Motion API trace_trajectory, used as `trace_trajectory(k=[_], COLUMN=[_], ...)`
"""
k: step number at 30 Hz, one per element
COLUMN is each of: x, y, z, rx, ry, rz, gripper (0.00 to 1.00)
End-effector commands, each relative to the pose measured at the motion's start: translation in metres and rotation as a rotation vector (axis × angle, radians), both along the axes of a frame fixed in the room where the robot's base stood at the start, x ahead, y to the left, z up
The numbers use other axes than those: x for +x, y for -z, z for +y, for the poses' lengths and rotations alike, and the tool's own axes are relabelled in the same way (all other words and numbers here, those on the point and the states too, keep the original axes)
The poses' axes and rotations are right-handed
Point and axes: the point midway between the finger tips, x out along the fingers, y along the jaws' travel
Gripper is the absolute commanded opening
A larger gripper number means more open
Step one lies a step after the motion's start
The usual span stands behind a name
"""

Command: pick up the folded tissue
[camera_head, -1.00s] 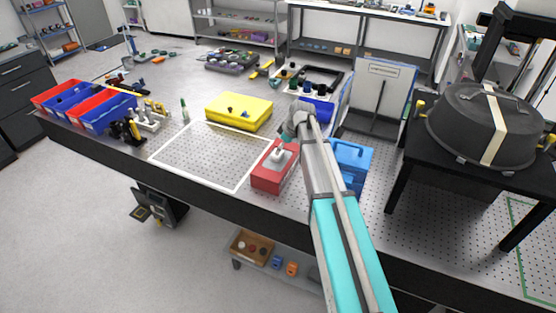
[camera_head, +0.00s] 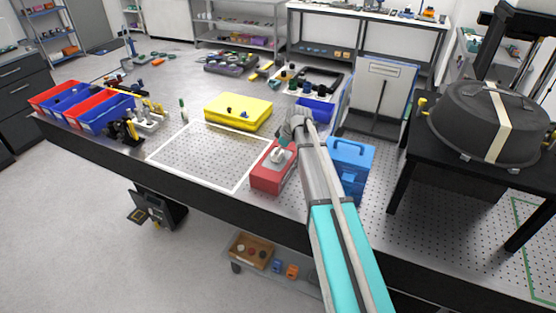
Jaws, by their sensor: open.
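A red box (camera_head: 268,182) stands near the front edge of the dark bench. A small whitish piece (camera_head: 276,155), which looks like the folded tissue, sits at the opening on top of it. My arm reaches in from the lower right, and my gripper (camera_head: 282,146) is at its end, just above and behind the whitish piece. The gripper is open. The fingers are small and partly hidden, and I cannot tell whether they touch the tissue.
A blue box with a handle (camera_head: 351,160) stands close to the right of my arm. A yellow case (camera_head: 238,112) and a blue bin (camera_head: 315,110) are behind. The white-outlined bench area (camera_head: 205,158) to the left is clear. Red and blue bins (camera_head: 105,115) stand far left.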

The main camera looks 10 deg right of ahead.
Motion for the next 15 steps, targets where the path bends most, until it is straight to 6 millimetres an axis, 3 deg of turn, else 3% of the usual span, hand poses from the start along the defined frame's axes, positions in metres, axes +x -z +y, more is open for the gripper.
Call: trace_trajectory(k=[6,15], x=[0.004,0.005], y=[0.017,0.019], z=[0.005,0.007], rx=[0.0,0.0], ry=[-0.001,0.0], rz=[0.0,0.0], gripper=[1.0,1.0])
